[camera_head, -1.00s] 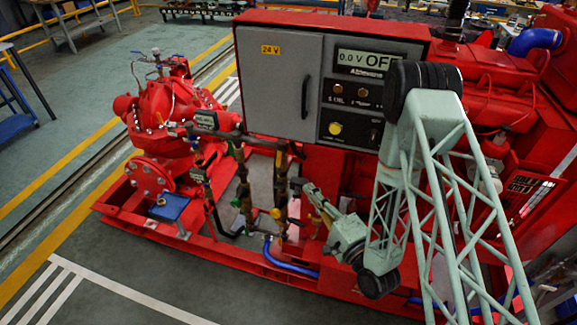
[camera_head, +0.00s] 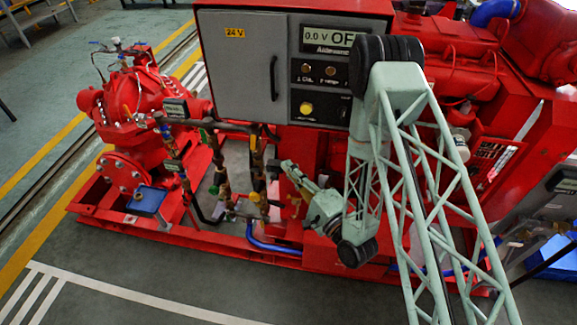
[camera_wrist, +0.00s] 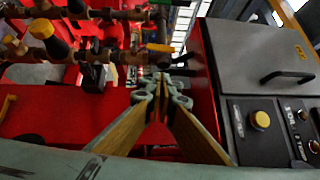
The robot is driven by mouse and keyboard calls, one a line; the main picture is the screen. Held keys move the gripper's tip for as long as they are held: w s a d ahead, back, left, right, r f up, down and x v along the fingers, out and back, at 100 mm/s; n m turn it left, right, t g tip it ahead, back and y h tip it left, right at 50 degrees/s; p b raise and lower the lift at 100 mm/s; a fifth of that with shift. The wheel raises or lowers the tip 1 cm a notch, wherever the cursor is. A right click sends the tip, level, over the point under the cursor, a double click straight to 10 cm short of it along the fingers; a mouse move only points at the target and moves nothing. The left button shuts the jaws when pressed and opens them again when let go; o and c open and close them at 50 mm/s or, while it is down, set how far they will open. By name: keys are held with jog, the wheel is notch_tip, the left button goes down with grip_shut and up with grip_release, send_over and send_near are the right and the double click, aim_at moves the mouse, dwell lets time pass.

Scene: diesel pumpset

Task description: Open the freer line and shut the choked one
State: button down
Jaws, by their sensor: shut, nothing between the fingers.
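Two upright dark and brass pipe lines stand in the head view, a left line (camera_head: 222,170) and a right line (camera_head: 257,160). Yellow valve knobs show low on them, one on the right line (camera_head: 255,197). I cannot tell which line is choked. My gripper (camera_head: 287,166) is shut and empty, just right of the right line and apart from it. In the wrist view the gripper (camera_wrist: 162,85) points toward the pipework. A yellow knob (camera_wrist: 41,28) shows at upper left, and a yellow handle (camera_wrist: 160,47) lies just beyond the fingertips. Valve positions are too small to tell.
The grey control cabinet (camera_head: 240,75) and its display panel (camera_head: 325,40) stand above and behind the gripper. A small gauge (camera_head: 175,108) sits by the red pump (camera_head: 130,95). A blue hose (camera_head: 270,246) runs low at the frame. Floor in front is clear.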

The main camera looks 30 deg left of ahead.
jog(key=shift+a+p, duration=0.9)
jog(key=shift+p, duration=0.3)
send_near(254, 144)
jog(key=w+a+r, duration=0.1)
jog(key=w+a, duration=0.3)
jog(key=a, duration=0.1)
jog(key=shift+b, duration=0.3)
jog(key=shift+a, duration=0.15)
